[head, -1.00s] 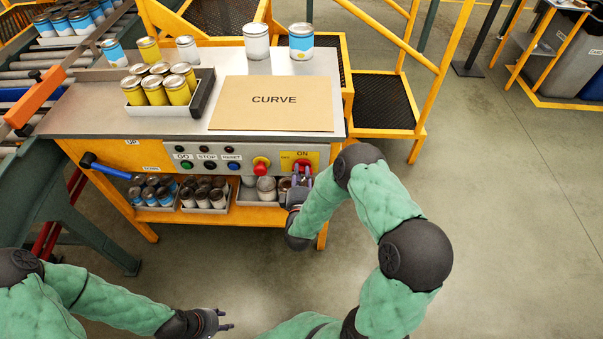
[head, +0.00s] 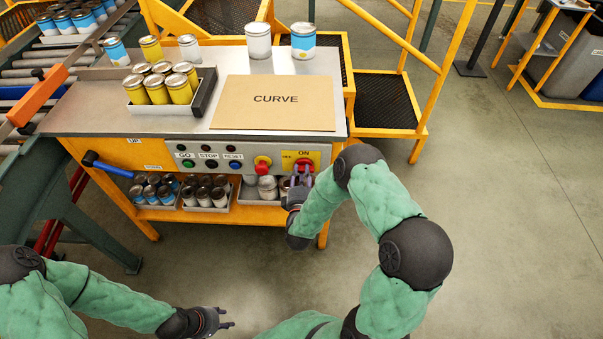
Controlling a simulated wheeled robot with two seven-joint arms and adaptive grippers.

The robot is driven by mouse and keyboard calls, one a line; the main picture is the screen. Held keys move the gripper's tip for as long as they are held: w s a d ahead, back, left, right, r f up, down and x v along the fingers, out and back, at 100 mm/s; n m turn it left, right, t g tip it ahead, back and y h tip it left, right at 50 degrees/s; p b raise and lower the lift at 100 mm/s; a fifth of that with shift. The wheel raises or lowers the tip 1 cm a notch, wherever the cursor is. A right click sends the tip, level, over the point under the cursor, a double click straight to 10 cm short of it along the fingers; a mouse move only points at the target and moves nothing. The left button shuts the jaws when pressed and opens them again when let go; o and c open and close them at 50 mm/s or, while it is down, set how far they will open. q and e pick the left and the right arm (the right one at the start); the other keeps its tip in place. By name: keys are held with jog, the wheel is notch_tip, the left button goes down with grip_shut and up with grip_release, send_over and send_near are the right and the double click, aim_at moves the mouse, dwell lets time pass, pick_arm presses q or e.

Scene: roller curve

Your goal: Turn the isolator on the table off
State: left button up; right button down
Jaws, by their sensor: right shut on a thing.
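The isolator (head: 313,157) is a red rotary handle on a yellow plate at the right end of the grey panel on the table's front. "ON" stands above it and a smaller label, apparently "OFF", to its left. My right gripper (head: 302,178) is at the isolator, its fingers shut on the red handle and hiding most of it. The handle's exact angle is hard to tell. My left gripper (head: 222,324) is low in the view over the floor, away from the table, with its fingers apart and nothing between them.
A red emergency button (head: 263,165) sits just left of the isolator, beside the GO, STOP and RESET buttons. A blue-handled lever (head: 105,165) sticks out at the left. Cans and a CURVE board (head: 274,103) are on the table (head: 100,110). Trays of cans are below the panel.

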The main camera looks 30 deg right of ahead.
jog(key=c, duration=1)
grip_release()
jog(key=v, duration=1.2)
jog(key=shift+s, duration=0.1)
jog(key=shift+f, duration=0.1)
